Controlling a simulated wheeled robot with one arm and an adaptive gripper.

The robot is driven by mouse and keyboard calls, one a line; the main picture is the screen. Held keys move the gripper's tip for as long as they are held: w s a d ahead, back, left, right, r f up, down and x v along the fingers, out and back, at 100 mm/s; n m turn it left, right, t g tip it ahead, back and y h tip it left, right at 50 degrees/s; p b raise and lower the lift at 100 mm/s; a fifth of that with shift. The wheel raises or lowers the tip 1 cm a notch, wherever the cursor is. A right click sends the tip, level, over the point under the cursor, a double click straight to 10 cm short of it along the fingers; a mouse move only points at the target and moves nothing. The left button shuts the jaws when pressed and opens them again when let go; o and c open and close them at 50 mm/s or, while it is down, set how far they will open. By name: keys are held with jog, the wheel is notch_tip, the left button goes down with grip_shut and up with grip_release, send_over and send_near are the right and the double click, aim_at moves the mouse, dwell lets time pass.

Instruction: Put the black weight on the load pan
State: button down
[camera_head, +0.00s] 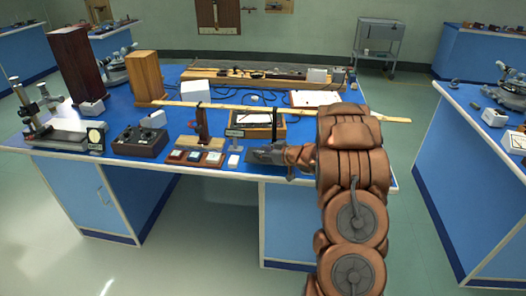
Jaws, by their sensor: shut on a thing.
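My gripper (258,155) is at the front edge of the blue bench, right of a small white block. It is shut, with its dark fingers pointing left. The black weight cannot be told apart from the dark fingers at this size. A long wooden beam (240,107) lies across a brown upright post (202,125), and my arm hides part of its right side. A thin black hanger (274,125) hangs from the beam, above and behind my gripper. I cannot clearly make out the load pan; its place may be hidden by my gripper.
A small grey stand (235,135) and the white block (233,161) are just left of my gripper. Further left are wooden-framed samples (195,157) and a black box (140,141). A wooden tray (235,132) with paper is behind. The floor in front is clear.

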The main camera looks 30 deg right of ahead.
jog(key=shift+f, duration=0.1)
jog(key=c, duration=0.7)
grip_release()
